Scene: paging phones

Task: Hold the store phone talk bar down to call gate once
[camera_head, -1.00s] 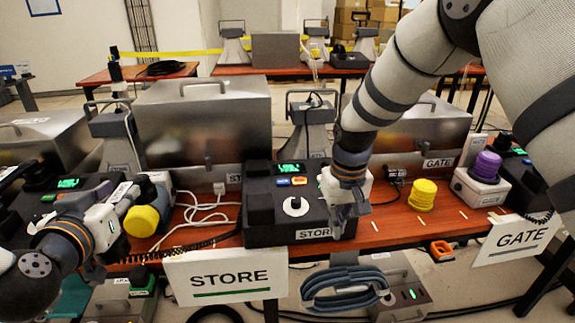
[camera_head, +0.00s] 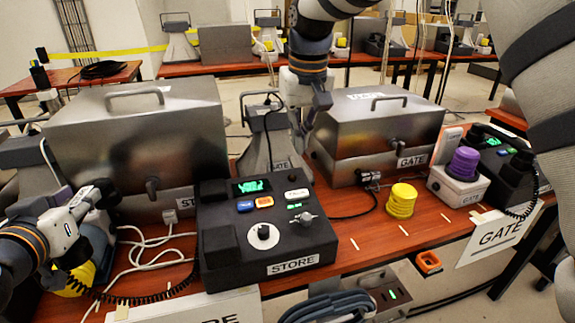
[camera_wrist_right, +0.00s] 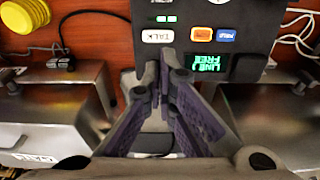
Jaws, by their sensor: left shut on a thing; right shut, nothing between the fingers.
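The store phone base (camera_head: 270,272) is a dark box with a STORE label on the table. Its white talk bar (camera_head: 297,193) sits right of the orange and blue buttons; it also shows in the right wrist view (camera_wrist_right: 157,36), marked TALK. The green screen (camera_wrist_right: 207,63) appears to read LINE FREE, upside down. My right gripper (camera_head: 320,104) is shut and empty, behind and above the base; in the wrist view its fingertips (camera_wrist_right: 166,68) are near the talk bar, apart or touching unclear. My left gripper (camera_head: 92,208) is shut on a dark piece, apparently the handset, with the coiled cord below.
Metal cases (camera_head: 120,140) and (camera_head: 375,120) stand behind the phone. A yellow cylinder (camera_head: 402,200) and a purple-topped white box (camera_head: 463,168) stand right, beside the gate phone (camera_head: 505,175). White cables (camera_head: 150,245) lie left of the base. Bare table shows front right.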

